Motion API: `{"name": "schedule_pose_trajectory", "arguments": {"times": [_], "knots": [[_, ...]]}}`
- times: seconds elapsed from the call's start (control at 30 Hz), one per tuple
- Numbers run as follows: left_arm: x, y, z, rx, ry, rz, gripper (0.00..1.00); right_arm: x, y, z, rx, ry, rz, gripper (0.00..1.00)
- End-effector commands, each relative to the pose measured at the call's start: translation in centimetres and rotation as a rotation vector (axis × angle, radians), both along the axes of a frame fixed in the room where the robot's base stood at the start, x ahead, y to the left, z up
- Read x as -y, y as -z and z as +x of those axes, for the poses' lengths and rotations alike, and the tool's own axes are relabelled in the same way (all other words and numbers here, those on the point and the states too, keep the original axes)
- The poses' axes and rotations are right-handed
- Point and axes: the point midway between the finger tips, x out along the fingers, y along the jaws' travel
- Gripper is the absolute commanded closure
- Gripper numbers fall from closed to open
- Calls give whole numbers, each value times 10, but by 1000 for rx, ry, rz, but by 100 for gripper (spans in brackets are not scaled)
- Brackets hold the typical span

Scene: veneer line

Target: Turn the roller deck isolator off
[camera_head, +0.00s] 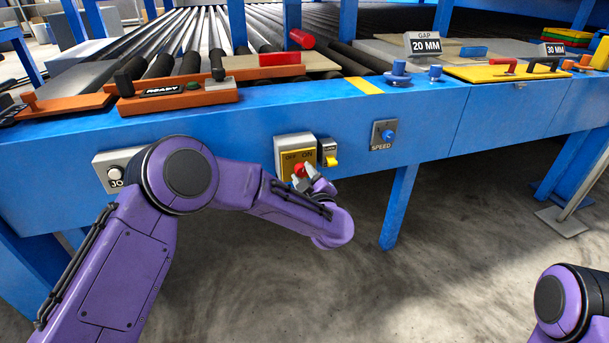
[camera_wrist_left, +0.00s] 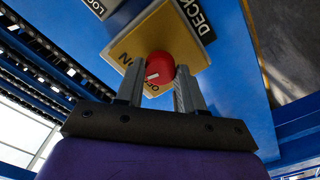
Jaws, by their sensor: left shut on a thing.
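The roller deck isolator is a yellow plate (camera_head: 286,166) with OFF and ON lettering on a grey box, fixed to the blue front beam. Its round red knob (camera_head: 299,170) also shows in the left wrist view (camera_wrist_left: 164,66), with a short white mark on its face. My left gripper (camera_head: 311,178) reaches it from below. In the left wrist view its two grey fingers (camera_wrist_left: 158,80) are shut on the red knob, one on each side. The fingers hide part of the plate and lettering, and I cannot tell which word the mark points at. My right gripper is out of view.
A yellow switch (camera_head: 330,158) sits close right of the isolator, and a blue SPEED knob (camera_head: 388,135) further right. A grey box with a round dial (camera_head: 116,173) is on the left. The beam's blue leg (camera_head: 398,205) stands right of my arm. The floor below is clear.

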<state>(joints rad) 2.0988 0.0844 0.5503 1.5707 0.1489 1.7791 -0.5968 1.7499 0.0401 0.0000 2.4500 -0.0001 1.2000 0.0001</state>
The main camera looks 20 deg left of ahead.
Motion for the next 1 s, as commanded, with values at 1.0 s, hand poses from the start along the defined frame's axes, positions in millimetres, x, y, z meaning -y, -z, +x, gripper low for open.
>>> {"name": "schedule_pose_trajectory", "arguments": {"times": [1.0], "knots": [[1,3,0,502,2,-746,93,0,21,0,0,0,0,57]]}}
